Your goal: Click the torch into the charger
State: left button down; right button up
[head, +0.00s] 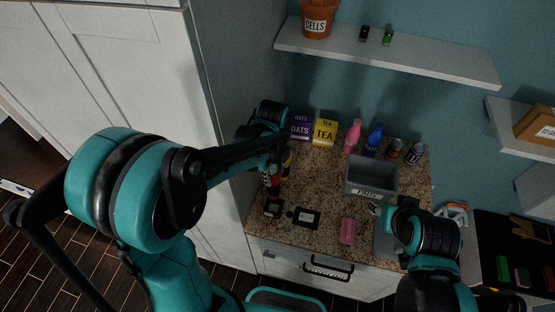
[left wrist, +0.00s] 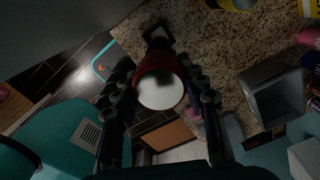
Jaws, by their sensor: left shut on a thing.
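The red torch (head: 269,181) is in my left gripper (head: 274,170), over the left part of the counter. In the left wrist view the torch (left wrist: 162,82) sits between the two dark fingers, its round pale lens facing the camera. A small black holder that looks like the charger (head: 273,208) stands on the counter just below the torch; in the left wrist view the charger (left wrist: 157,34) is partly hidden behind the torch. I cannot tell whether they touch. My right gripper (head: 377,209) is low at the counter's right side, largely hidden by its arm.
A black item with a white label (head: 305,218) lies right of the charger. A pink block (head: 348,231) and a grey bin (head: 371,181) are farther right. Oats (head: 301,126) and tea (head: 325,131) boxes and several bottles stand at the back. The middle counter is clear.

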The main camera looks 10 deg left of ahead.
aim_at(274, 191)
pick_arm(q)
jog(key=shift+f+b, duration=3.3)
jog(key=shift+f, duration=1.15)
jog(key=shift+f+b, duration=0.45)
jog(key=shift+f, duration=0.05)
jog(key=shift+f+b, duration=0.9)
jog(key=c, duration=0.8)
grip_release()
